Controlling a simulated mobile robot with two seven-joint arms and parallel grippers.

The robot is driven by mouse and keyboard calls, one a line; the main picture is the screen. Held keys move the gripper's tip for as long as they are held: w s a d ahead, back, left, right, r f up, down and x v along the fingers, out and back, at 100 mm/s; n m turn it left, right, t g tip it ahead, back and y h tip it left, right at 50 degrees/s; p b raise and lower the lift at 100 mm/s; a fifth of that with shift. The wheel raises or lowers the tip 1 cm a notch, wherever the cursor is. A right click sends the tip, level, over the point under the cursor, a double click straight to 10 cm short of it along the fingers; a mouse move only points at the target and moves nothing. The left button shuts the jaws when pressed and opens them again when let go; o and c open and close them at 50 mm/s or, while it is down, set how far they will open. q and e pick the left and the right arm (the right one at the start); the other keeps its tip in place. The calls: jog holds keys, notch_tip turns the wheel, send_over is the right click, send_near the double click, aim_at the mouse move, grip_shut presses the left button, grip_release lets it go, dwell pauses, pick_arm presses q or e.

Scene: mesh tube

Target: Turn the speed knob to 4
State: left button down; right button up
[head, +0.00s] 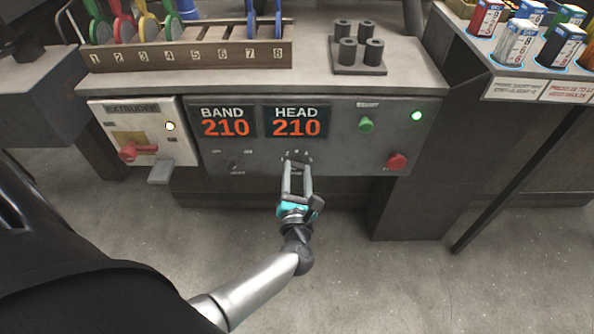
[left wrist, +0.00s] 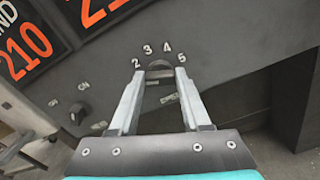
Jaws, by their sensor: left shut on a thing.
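The speed knob (left wrist: 160,67) is small, dark and round, on the front of the grey control panel. In the left wrist view the numbers 2, 3, 4 and 5 (left wrist: 167,47) arc over it. My left gripper (left wrist: 160,76) reaches the panel with one finger on each side of the knob and is shut on it. The head view also shows my left gripper (head: 298,166) at the dial, below the HEAD display. The knob's pointer is not clear, so I cannot tell which number it marks. My right gripper is not in view.
The BAND display (head: 227,122) and HEAD display (head: 297,122) both read 210. Another black knob (head: 235,164) sits to the left. A green button (head: 366,125) and a red button (head: 396,161) are to the right. A red handle (head: 137,151) is on the white box. The floor in front is clear.

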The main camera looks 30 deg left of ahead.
pick_arm(q)
jog(key=shift+m, duration=0.9)
jog(key=shift+m+p, duration=0.5)
jog(key=shift+m, duration=0.4)
jog(key=m+p, duration=0.1)
jog(key=m, duration=0.5)
jog(key=shift+d+f+p, duration=0.15)
jog(key=shift+p, duration=0.15)
jog(key=m, duration=0.4)
jog(key=shift+p, duration=0.4)
jog(key=m+p, duration=0.1)
jog(key=m, duration=0.3)
jog(key=shift+f, duration=0.15)
jog(key=shift+m, duration=1.2)
jog(key=shift+f+m, duration=0.1)
jog(key=shift+m, duration=0.5)
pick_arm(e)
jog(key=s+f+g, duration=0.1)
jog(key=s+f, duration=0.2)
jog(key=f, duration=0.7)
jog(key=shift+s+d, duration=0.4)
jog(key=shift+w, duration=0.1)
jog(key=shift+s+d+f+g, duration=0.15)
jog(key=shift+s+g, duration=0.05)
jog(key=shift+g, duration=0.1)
